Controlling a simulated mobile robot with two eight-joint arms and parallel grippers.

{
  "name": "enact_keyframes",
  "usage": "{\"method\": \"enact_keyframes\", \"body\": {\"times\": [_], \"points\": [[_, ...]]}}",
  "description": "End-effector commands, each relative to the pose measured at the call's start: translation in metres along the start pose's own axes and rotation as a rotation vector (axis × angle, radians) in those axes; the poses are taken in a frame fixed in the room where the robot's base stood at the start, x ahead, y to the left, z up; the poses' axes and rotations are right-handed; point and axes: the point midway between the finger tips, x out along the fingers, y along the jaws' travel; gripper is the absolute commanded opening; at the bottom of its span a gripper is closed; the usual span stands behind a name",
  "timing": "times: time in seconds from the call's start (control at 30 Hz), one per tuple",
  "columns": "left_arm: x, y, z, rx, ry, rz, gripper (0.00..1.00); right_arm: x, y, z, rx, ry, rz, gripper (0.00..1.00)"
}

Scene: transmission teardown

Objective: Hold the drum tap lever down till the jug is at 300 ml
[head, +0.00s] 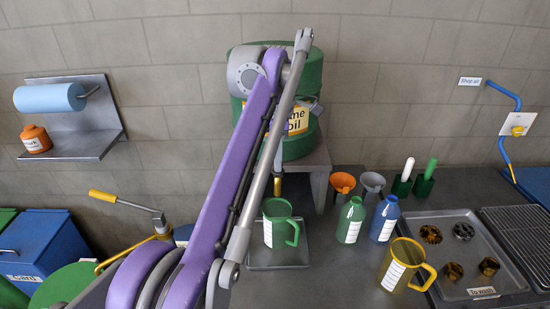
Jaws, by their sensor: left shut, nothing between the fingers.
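The green drum (303,145) lies at the wall on a grey stand, its yellow oil label partly covered by my arm. A short brass tap spout (277,186) shows below the arm; the tap lever is hidden. The green jug (284,232) stands upright below the spout, with a white scale strip on its side. I cannot read its level or see any stream of oil. My left arm reaches up across the drum. My left gripper (314,106) is mostly hidden behind the arm, shut and empty in front of the drum. My right gripper is out of view.
The jug stands on a small grey tray (262,263). To its right are a green bottle (350,222), a blue bottle (384,220), funnels and a yellow jug (398,268). A parts tray (465,222) lies farther right. A yellow-handled tool (122,201) stands at left.

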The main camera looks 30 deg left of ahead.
Motion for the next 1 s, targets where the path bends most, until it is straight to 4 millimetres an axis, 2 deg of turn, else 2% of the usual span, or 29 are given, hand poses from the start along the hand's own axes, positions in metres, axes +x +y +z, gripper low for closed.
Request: {"method": "enact_keyframes", "body": {"times": [0.27,0.7,1.0], "points": [[0.0,-0.001,0.0,0.0,0.0,0.009,0.0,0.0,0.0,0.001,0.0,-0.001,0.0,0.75],[0.024,-0.01,0.0,0.001,0.0,0.223,0.0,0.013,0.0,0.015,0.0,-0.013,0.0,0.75],[0.021,-0.009,0.0,0.0,0.0,0.22,0.0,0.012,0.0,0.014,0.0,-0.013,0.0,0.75]]}}
